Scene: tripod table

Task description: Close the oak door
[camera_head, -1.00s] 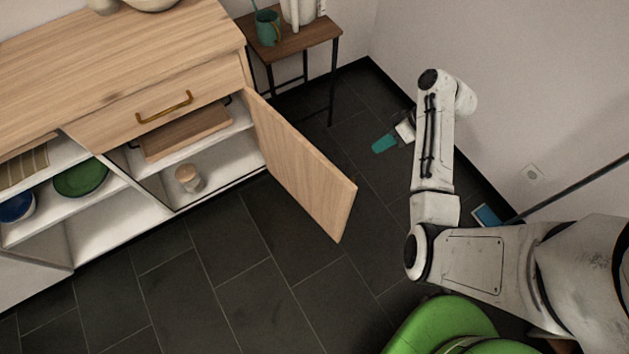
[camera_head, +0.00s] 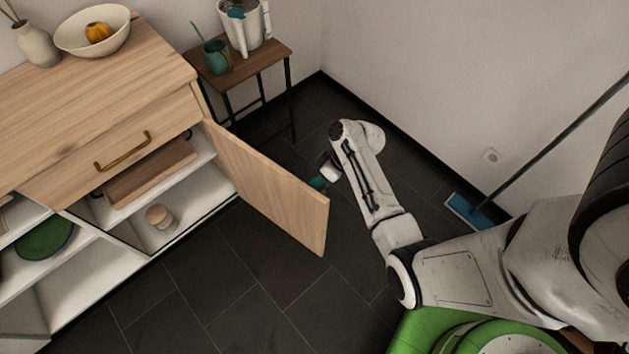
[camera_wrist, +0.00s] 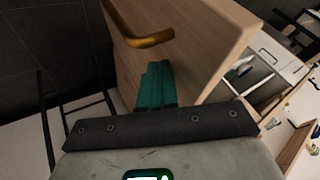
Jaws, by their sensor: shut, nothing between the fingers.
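The oak door (camera_head: 268,188) stands wide open from the cabinet's right end, its inner face toward the head camera. My gripper (camera_head: 317,183) is on the far, outer side of the door, near its free edge, and the door partly hides the fingers. In the wrist view the teal fingers of my gripper (camera_wrist: 158,72) are together and empty, pointing at the outer face of the oak door (camera_wrist: 195,45). The door's brass handle (camera_wrist: 145,38) is just beyond the fingertips. I cannot tell whether the fingers touch the door.
The cabinet (camera_head: 95,75) has open shelves holding a jar (camera_head: 160,216) and a green bowl (camera_head: 45,239). A small side table (camera_head: 245,62) with a mug and pitcher stands behind the door. A blue-headed mop (camera_head: 468,210) leans at the right wall. Floor before the cabinet is clear.

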